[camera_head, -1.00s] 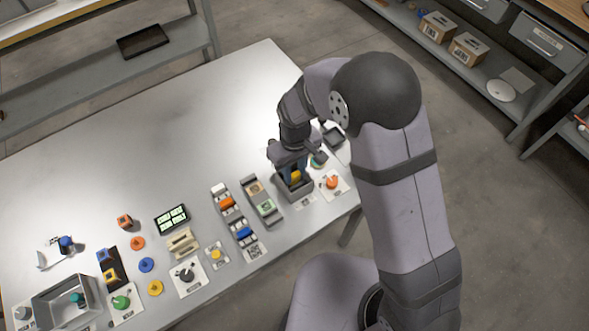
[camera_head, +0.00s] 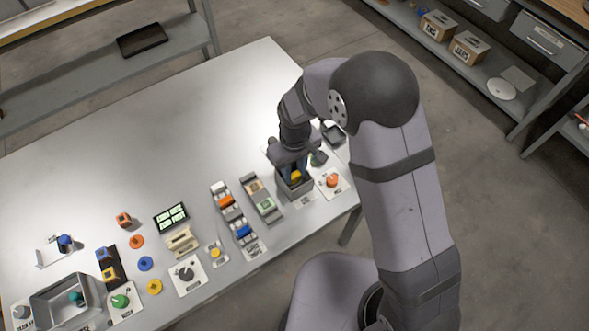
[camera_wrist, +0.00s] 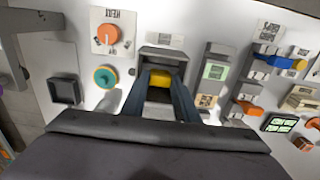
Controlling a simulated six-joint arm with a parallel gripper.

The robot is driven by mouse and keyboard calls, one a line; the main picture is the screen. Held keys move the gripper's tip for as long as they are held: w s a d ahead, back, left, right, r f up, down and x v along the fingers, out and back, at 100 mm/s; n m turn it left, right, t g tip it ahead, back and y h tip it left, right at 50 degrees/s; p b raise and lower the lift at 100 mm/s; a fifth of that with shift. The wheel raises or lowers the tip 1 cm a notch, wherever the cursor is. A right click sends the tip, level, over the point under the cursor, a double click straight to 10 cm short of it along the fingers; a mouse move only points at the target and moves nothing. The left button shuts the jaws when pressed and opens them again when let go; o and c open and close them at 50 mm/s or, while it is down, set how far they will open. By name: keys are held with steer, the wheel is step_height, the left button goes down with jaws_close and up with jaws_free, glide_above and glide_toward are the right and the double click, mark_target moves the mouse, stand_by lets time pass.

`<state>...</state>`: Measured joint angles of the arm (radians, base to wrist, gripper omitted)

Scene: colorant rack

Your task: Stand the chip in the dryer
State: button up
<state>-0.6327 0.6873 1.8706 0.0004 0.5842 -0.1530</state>
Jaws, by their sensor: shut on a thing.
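My gripper (camera_wrist: 161,84) is shut on a yellow chip (camera_wrist: 160,77), which shows between the two fingers in the wrist view. The chip is also a small yellow patch in the head view (camera_head: 295,176). The fingers reach down into an open-topped grey box (camera_wrist: 165,53), which I take for the dryer; it stands near the table's right edge in the head view (camera_head: 297,189). The chip is at or inside the box's opening. Its lower part is hidden, and I cannot tell whether it touches the floor of the box.
A white plate with an orange knob marked HEAT (camera_wrist: 113,34) lies beside the box. A teal and orange disc (camera_wrist: 105,77) and a dark square tray (camera_wrist: 64,90) are close by. A grey rack with a green piece (camera_head: 263,200) stands left of the box.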

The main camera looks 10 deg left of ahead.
steer(key=shift+f, duration=0.1)
stand_by(0.3)
steer(key=o, duration=1.1)
steer(key=shift+c, duration=0.4)
steer(key=shift+w+a+r+p, duration=0.1)
steer(key=shift+r+p, duration=0.5)
steer(key=shift+r, duration=0.1)
steer(key=shift+o, duration=0.4)
steer(key=shift+r+p, duration=2.3)
steer(key=shift+r, duration=0.55)
